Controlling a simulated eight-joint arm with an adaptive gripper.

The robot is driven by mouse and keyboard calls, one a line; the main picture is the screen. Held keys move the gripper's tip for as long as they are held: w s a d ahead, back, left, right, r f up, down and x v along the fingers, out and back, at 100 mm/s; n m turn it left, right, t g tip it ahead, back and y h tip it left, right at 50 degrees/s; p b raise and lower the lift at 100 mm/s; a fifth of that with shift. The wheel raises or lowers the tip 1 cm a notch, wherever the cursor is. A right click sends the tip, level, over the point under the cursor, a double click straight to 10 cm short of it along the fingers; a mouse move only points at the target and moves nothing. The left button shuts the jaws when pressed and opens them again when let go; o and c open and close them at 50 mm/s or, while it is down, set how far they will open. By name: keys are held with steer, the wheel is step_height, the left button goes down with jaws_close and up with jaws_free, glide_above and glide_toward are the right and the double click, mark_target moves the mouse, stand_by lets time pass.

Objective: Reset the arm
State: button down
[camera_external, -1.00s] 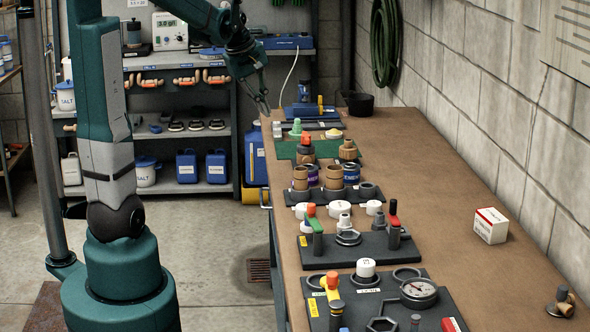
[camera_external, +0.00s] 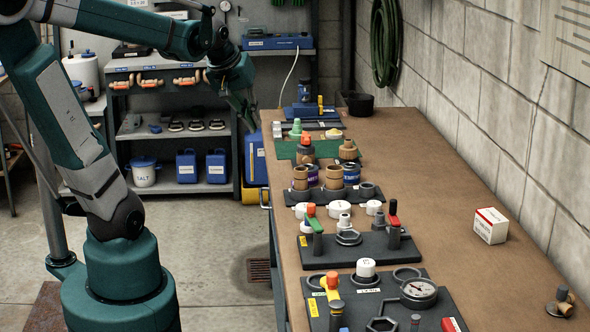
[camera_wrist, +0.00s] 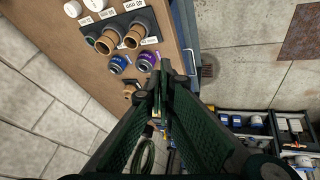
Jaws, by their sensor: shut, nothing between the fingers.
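My gripper (camera_external: 253,127) points down in the external view, in the air just left of the far part of the workbench (camera_external: 440,210). It is shut and holds nothing. In the wrist view its fingertips (camera_wrist: 163,72) meet, close in the picture to the bench edge and a purple-labelled can (camera_wrist: 147,60). It looks apart from the things on the bench, though its exact height is hard to tell.
Along the bench stand fitting boards, a board with a pressure gauge (camera_external: 418,290), brown cylinders (camera_external: 334,176) and a green mat (camera_external: 287,150). A white-and-red box (camera_external: 490,226) sits near the wall. A shelf with blue jugs (camera_external: 187,166) stands behind. The bench's right side is mostly clear.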

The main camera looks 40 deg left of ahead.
steer(key=s+d+f+m, duration=0.1)
steer(key=s+d+m, duration=0.1)
steer(key=s, duration=0.3)
steer(key=s+d+f+m+t, duration=0.1)
steer(key=s+d+f+m, duration=0.1)
steer(key=s, duration=0.3)
steer(key=shift+f+m, duration=0.25)
steer(key=shift+m, duration=0.55)
steer(key=shift+d, duration=0.1)
